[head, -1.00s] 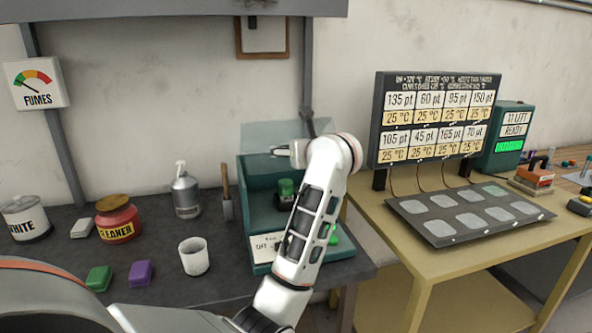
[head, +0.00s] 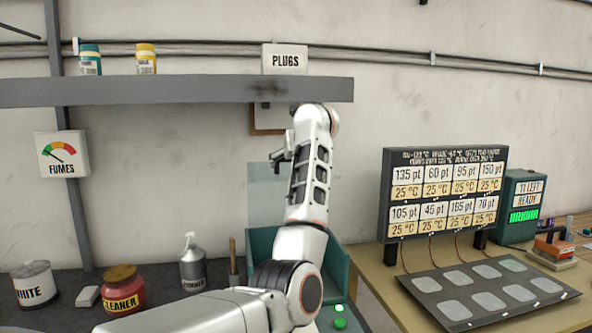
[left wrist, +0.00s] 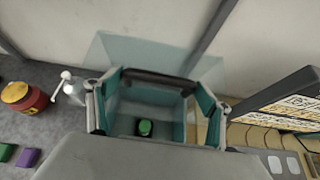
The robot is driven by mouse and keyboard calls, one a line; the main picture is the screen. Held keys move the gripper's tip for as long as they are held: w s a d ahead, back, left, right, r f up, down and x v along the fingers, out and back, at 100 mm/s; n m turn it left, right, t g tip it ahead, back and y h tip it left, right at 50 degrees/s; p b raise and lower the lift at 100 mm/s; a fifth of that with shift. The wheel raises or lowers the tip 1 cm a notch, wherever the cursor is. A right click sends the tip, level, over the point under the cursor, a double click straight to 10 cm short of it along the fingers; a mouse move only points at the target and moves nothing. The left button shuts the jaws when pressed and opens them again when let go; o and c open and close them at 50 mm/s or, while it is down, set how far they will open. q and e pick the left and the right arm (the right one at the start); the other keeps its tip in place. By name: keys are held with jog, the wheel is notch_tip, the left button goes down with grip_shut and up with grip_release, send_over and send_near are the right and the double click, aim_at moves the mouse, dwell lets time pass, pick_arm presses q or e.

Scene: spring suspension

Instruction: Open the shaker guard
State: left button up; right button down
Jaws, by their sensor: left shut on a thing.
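The shaker is a teal open-topped box (head: 258,240) on the dark bench, partly hidden behind my left arm. Its clear guard (head: 266,195) stands raised at the back of the box. It also shows in the left wrist view as a pale see-through panel (left wrist: 135,55) beyond a dark bar (left wrist: 160,80). My left gripper (head: 278,158) is high, at the guard's upper edge, and shut on the guard; the exact contact is hard to see. A green-topped jar (left wrist: 145,128) sits inside the box. My right gripper is out of view.
A grey shelf (head: 150,92) runs above, close to the raised arm. A spray bottle (head: 193,262), a red cleaner jar (head: 123,292) and a white tin (head: 35,285) stand left on the bench. A display board (head: 445,195) stands right.

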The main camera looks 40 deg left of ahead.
pick_arm(q)
jog(key=shift+w+a+r, duration=0.1)
jog(key=shift+w+a, duration=0.15)
jog(key=shift+w, duration=0.1)
jog(key=o, duration=1.3)
jog(key=shift+d, duration=0.1)
jog(key=shift+s+r, duration=0.1)
jog(key=shift+r, duration=0.05)
jog(key=v, duration=1.1)
jog(key=shift+d+r, duration=0.25)
jog(key=shift+r, duration=0.05)
jog(key=shift+s, duration=0.1)
